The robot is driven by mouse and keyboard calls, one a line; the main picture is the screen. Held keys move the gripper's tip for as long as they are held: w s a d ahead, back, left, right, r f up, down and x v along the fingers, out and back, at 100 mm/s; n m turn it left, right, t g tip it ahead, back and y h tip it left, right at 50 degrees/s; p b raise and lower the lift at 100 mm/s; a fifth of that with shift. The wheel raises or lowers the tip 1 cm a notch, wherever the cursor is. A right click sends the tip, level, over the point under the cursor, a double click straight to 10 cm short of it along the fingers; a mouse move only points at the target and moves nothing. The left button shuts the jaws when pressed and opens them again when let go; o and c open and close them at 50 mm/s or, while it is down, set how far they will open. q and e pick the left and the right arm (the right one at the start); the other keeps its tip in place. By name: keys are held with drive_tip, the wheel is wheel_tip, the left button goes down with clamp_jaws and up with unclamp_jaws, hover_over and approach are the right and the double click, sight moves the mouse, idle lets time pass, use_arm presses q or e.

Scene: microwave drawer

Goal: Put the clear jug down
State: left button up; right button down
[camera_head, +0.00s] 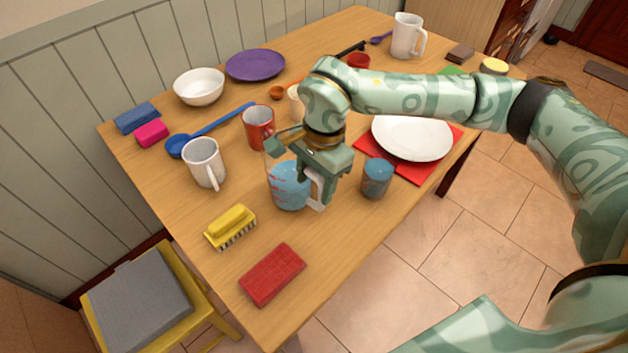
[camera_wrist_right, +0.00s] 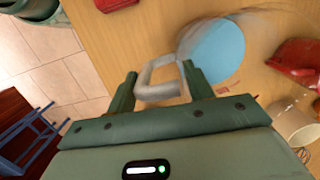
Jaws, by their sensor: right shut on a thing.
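The clear jug (camera_head: 289,188) holds blue liquid, has red marks on its side, and looks upright at the near middle of the wooden table. In the right wrist view its blue content (camera_wrist_right: 214,52) shows from above, with the clear handle (camera_wrist_right: 160,82) between my fingers. My right gripper (camera_head: 314,182) is shut on the handle, and it also shows in the right wrist view (camera_wrist_right: 160,88). I cannot tell whether the jug's base touches the table (camera_head: 345,235). My left gripper is not in view.
A blue cup (camera_head: 376,179) stands right of the jug, a red mug (camera_head: 258,128) behind it and a white mug (camera_head: 204,163) to its left. A yellow brush (camera_head: 230,227) and red sponge (camera_head: 272,275) lie in front. A white plate (camera_head: 412,138) is farther right.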

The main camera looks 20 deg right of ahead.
drive_tip(key=shift+r, duration=0.15)
drive_tip(key=c, duration=0.6)
unclamp_jaws()
drive_tip(key=shift+f, duration=0.2)
drive_tip(key=shift+s, duration=0.1)
drive_tip(key=shift+r, duration=0.15)
wheel_tip(320, 180, up, 12)
drive_tip(key=d+p, duration=0.1)
drive_tip(key=p, duration=0.2)
drive_tip(key=shift+w+d+p, duration=0.25)
drive_tip(key=shift+d+p, duration=0.05)
drive_tip(key=shift+p, duration=0.05)
